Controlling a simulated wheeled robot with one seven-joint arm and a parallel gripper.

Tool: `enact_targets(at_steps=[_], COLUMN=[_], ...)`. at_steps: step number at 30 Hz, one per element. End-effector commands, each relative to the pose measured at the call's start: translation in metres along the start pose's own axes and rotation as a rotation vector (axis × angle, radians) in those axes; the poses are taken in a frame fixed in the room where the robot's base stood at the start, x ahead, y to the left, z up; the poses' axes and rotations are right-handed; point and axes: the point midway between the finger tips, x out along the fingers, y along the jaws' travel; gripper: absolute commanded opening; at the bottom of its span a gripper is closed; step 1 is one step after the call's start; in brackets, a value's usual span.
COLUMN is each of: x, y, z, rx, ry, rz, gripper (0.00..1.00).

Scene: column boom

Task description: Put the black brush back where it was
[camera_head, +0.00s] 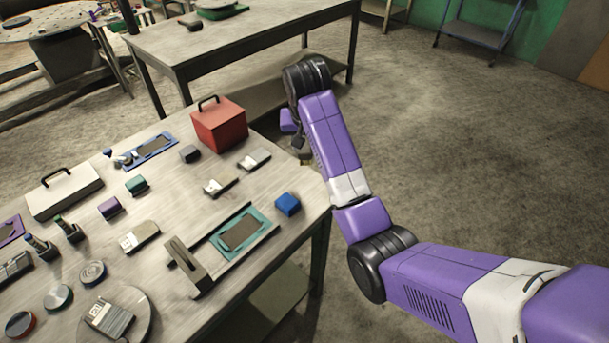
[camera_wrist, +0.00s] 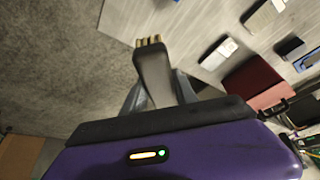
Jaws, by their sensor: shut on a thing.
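My gripper (camera_wrist: 160,92) is shut on the black brush (camera_wrist: 153,70), which shows in the wrist view as a dark handle with pale brassy bristle tufts at its far end. The brush points away from the wrist, and its grip end is hidden between the fingers. In the head view my gripper (camera_head: 299,139) hangs near the right edge of the table (camera_head: 318,188), right of the red box. The brush is too small and dark there to make out surely. The spot where the brush lay before cannot be told from these frames.
A red box (camera_head: 219,127) with a black handle stands left of my gripper. Two pale blocks (camera_head: 254,160), a blue block (camera_head: 287,203) and a teal tray (camera_head: 243,233) are on the near table. Another table (camera_head: 230,45) stands behind. Bare floor lies to the right.

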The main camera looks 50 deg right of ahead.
Motion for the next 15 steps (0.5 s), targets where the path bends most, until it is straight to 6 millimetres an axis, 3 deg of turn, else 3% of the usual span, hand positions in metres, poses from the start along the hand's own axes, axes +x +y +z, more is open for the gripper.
enact_targets(at_steps=[9, 15], x=[0.065, 0.081], y=[0.001, 0.0], z=[0.028, 0.033], rx=[0.0, 0.0], ry=[-0.003, 0.001], rz=[0.001, -0.001], gripper=[0.0, 0.0])
